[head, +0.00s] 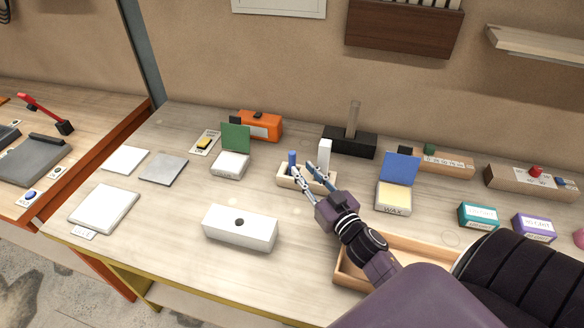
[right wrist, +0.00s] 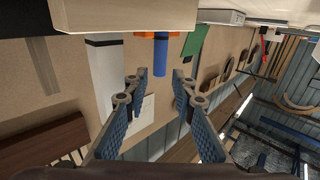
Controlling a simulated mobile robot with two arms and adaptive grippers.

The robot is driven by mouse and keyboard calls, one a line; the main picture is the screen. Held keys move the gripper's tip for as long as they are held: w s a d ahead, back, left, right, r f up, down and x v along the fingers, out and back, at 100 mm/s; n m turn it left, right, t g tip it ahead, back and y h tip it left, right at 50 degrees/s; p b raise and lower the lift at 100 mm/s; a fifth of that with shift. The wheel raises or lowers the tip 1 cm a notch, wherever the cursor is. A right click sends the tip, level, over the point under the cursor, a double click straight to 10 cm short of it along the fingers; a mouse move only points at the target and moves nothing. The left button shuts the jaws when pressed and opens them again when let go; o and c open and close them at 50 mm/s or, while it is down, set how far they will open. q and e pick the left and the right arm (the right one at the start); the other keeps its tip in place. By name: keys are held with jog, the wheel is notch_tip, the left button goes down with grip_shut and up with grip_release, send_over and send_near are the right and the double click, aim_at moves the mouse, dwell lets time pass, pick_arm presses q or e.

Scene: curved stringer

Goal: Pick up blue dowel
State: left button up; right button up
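The blue dowel (head: 292,157) stands upright at the left end of a small light-wood holder (head: 320,184) near the middle of the bench. It also shows in the right wrist view (right wrist: 160,55), centred ahead of the fingers. My right gripper (head: 305,171) is open at the holder, with its fingers pointing toward the dowel. In the right wrist view, its spread fingertips (right wrist: 159,79) have a gap on both sides of the dowel's end, and nothing is held. A white upright piece (head: 324,153) stands at the holder's right end. My left gripper is in neither view.
A white block with a hole (head: 238,229) lies in front of the holder. A shallow wooden tray (head: 345,270) is partly hidden by my right arm. A green-lidded box (head: 231,162), a blue-lidded wax box (head: 393,196) and a black stand (head: 349,146) surround the holder.

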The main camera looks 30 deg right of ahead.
aim_at(294, 158)
jog(key=shift+w+r, duration=0.35)
jog(key=shift+w, duration=0.4)
jog(key=shift+w+d+f, duration=0.15)
jog(key=shift+w, duration=0.4)
jog(key=w+p, duration=0.1)
jog(key=w, duration=0.3)
jog(key=shift+d, duration=0.15)
jog(key=shift+w, duration=0.5)
grip_shut()
